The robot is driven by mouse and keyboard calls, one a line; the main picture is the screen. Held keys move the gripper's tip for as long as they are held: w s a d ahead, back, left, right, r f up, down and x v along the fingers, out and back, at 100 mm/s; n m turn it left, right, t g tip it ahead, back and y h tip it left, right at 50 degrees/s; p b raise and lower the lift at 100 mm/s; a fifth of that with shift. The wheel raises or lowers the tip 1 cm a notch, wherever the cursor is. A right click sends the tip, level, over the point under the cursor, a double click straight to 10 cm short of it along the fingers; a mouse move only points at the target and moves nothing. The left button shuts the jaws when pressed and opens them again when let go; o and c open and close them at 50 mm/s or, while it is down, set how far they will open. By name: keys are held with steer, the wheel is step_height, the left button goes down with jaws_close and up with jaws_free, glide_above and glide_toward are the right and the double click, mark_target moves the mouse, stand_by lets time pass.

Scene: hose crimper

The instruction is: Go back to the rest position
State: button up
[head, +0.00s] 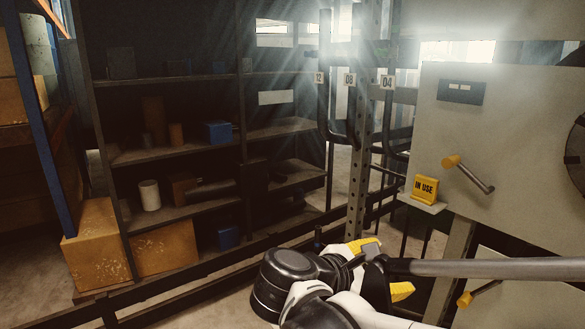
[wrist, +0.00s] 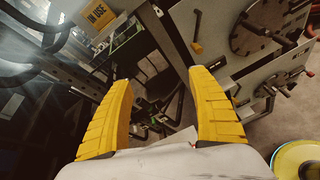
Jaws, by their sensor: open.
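My gripper (head: 388,268) shows at the lower middle of the head view, with two yellow fingers spread apart. In the wrist view my gripper (wrist: 165,105) is open, with nothing held between the fingers. The white and black arm behind it reaches in from the bottom edge. A long grey bar (head: 490,268) with a dark end runs from beside the fingers to the right edge. I cannot tell whether it touches the gripper.
A grey machine panel (head: 520,130) with yellow-knobbed levers stands at right. A yellow "IN USE" sign (head: 426,189) sits on a small ledge beside it. Dark hoses hang by numbered tags (head: 350,80). Dark shelving (head: 180,150) with boxes fills the left. A yellow-rimmed disc (wrist: 298,160) shows in the wrist view.

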steer(key=s+f+m+y+b, duration=0.3)
steer(key=f+m, duration=0.3)
steer(key=f, duration=0.2)
steer(key=s+d+f+m+y+b, duration=0.1)
steer(key=s+f+m+y+b, duration=0.3)
steer(key=f+m, duration=0.3)
steer(key=s+f+m+g+y+b, duration=0.1)
steer(key=s+f+m+y+b, duration=0.2)
steer(key=f, duration=0.6)
steer(key=s+m+b, duration=0.1)
steer(key=m+b, duration=0.1)
steer(key=m, duration=0.1)
steer(key=shift+s+d+y, duration=0.3)
steer(key=shift+s+d, duration=0.1)
